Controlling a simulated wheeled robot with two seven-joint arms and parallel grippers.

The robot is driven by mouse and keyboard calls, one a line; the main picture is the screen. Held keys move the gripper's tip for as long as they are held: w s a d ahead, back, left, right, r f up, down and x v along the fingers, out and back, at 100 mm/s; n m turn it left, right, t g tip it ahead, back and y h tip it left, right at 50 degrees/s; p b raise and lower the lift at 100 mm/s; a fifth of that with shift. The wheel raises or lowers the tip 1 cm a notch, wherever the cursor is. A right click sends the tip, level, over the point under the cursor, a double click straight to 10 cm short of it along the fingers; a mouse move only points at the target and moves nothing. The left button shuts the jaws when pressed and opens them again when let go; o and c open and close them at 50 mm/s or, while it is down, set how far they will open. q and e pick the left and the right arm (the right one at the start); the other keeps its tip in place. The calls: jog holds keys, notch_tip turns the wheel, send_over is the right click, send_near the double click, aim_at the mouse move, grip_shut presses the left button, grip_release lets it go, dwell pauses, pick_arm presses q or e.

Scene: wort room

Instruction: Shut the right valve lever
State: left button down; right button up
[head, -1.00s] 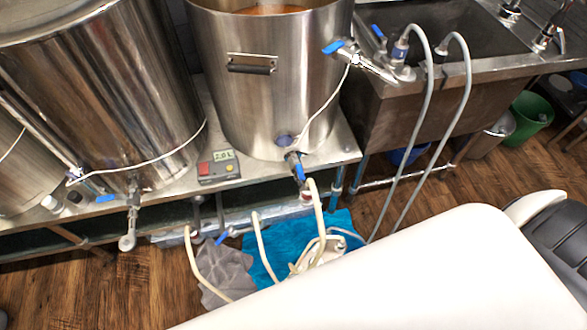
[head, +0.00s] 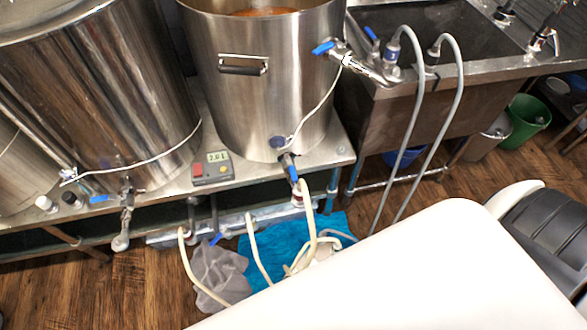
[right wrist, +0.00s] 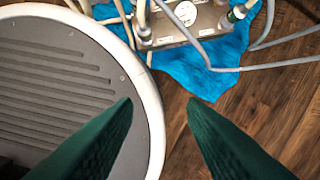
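In the head view, the right steel kettle (head: 262,90) has a low outlet valve with a blue lever (head: 290,170), which slopes down along the valve toward a pale hose. A second blue lever (head: 323,48) sits high on that kettle's right side. The left kettle (head: 95,100) has its own valve with a blue lever (head: 99,198) lying roughly sideways. My right gripper (right wrist: 160,103) shows in the right wrist view with its two green fingers apart and nothing between them. It is above the floor, away from any lever. My left gripper is not in view.
A steel sink (head: 415,120) with grey hoses stands at the right. A control box (head: 212,168) sits on the bench. Pale hoses, a blue cloth (head: 262,262) and a grey cloth (head: 220,270) lie below. Green (head: 524,121) and grey bins stand on the wooden floor.

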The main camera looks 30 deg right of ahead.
jog(key=w+a+r+t+b, duration=0.1)
jog(key=w+r, duration=0.5)
jog(key=r, duration=0.3)
jog(key=w+a+r, duration=0.1)
jog(key=w+r, duration=0.5)
jog(key=r, duration=0.3)
notch_tip(320, 180, up, 19)
jog(key=t, duration=0.1)
jog(key=w+a+f+y, duration=0.1)
jog(key=w+a+y, duration=0.1)
jog(key=w+a, duration=0.45)
jog(key=m+g+h, duration=0.2)
jog(key=m+g, duration=0.1)
jog(key=m, duration=0.2)
send_near(293, 174)
notch_tip(293, 174, down, 8)
jog(key=shift+w+r+b, duration=0.1)
jog(key=shift+w+b, duration=0.05)
jog(key=shift+b, duration=0.9)
